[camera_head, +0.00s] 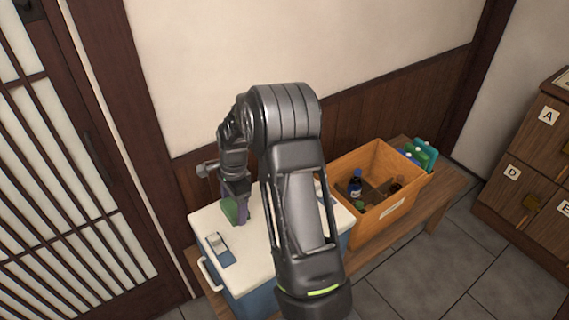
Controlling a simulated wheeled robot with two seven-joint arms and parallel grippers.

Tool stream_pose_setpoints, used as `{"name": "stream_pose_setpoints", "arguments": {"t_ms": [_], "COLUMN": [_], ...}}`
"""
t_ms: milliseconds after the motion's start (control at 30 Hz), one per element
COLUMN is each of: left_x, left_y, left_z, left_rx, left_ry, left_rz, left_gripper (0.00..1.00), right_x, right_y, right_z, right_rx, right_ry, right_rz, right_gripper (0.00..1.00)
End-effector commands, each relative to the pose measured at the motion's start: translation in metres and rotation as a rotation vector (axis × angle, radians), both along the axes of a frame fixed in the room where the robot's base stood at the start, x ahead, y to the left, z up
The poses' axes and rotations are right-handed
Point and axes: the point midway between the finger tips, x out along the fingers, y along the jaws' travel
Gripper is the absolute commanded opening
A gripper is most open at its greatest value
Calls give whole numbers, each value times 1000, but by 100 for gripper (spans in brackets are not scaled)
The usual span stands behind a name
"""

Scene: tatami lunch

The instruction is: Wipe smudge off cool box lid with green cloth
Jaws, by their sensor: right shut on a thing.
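The cool box (254,302) has a blue body and a white lid (208,225), and stands on a low wooden bench. My right gripper (236,212) points down over the left part of the lid and is shut on the green cloth (231,210). The cloth is at the lid's surface or just above it; I cannot tell if it touches. My right arm covers the middle of the lid. No smudge shows on the visible part of the lid. My left gripper is not in view.
A wooden crate (391,219) with several bottles stands right of the cool box on the bench (447,190). A wall is behind, and lettered lockers (538,150) stand at the right.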

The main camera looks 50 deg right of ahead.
Motion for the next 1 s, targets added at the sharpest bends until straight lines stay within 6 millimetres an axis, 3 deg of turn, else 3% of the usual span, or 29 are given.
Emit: {"name": "stream_pose_setpoints", "arguments": {"t_ms": [200, 667, 767, 867, 1000], "left_x": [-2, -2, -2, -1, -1], "left_y": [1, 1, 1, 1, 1], "left_z": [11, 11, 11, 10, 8], "left_rx": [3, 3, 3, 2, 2], "left_ry": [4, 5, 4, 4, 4], "left_rz": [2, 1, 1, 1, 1], "left_gripper": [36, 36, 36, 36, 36], "right_x": [-2, 0, 8, 22, 44], "right_y": [-5, -2, 12, 38, 95], "right_z": [18, 19, 24, 33, 56], "right_rx": [-1, 0, -1, -1, -4], "right_ry": [-2, -3, -5, -11, -20], "right_rz": [2, 30, 134, 339, 778], "right_gripper": [43, 43, 43, 43, 43]}}
